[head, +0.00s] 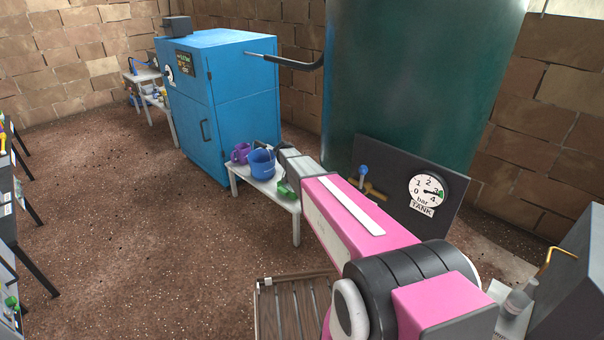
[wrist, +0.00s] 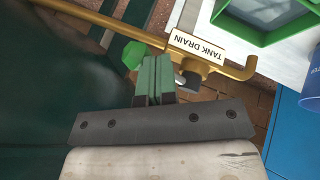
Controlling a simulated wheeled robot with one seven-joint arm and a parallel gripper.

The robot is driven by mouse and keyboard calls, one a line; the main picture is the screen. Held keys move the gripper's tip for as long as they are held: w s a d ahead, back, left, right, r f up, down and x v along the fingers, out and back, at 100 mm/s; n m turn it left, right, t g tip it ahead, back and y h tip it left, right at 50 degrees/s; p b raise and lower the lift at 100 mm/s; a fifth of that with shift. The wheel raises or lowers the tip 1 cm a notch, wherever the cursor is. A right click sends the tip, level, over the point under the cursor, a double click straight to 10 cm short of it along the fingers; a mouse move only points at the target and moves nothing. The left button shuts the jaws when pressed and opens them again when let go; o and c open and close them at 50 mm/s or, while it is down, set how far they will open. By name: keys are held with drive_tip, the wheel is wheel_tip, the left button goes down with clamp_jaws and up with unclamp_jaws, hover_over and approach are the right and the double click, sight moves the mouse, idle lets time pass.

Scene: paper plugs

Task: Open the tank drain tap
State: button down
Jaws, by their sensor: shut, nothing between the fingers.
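The tank drain pipe (wrist: 110,22) is brass and runs diagonally across the top of the wrist view. It carries a white TANK DRAIN label (wrist: 198,48), seen upside down, and ends in a downturned spout. A green faceted knob (wrist: 133,55) sits beside the pipe. My gripper (wrist: 156,62) is shut and empty, its fingertips just right of the knob; I cannot tell whether they touch it. The dark green tank (head: 420,75) stands behind my arm in the head view, where my arm hides the drain.
A white bench (head: 283,193) holds a blue bucket (head: 262,164) and purple mug (head: 241,152). A blue cabinet (head: 220,105) stands behind it. A panel beside the tank has a gauge (head: 427,190) and blue-handled tap (head: 363,172). Open floor lies left.

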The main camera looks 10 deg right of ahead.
drive_tip(key=d+n+t, duration=0.1)
drive_tip(key=n, duration=0.1)
drive_tip(key=d+n+t+y, duration=0.1)
drive_tip(key=n, duration=0.1)
drive_tip(key=shift+s+d, duration=0.2)
drive_tip(key=shift+d, duration=0.2)
drive_tip(key=shift+w+d, duration=0.15)
drive_tip(key=shift+d, duration=0.25)
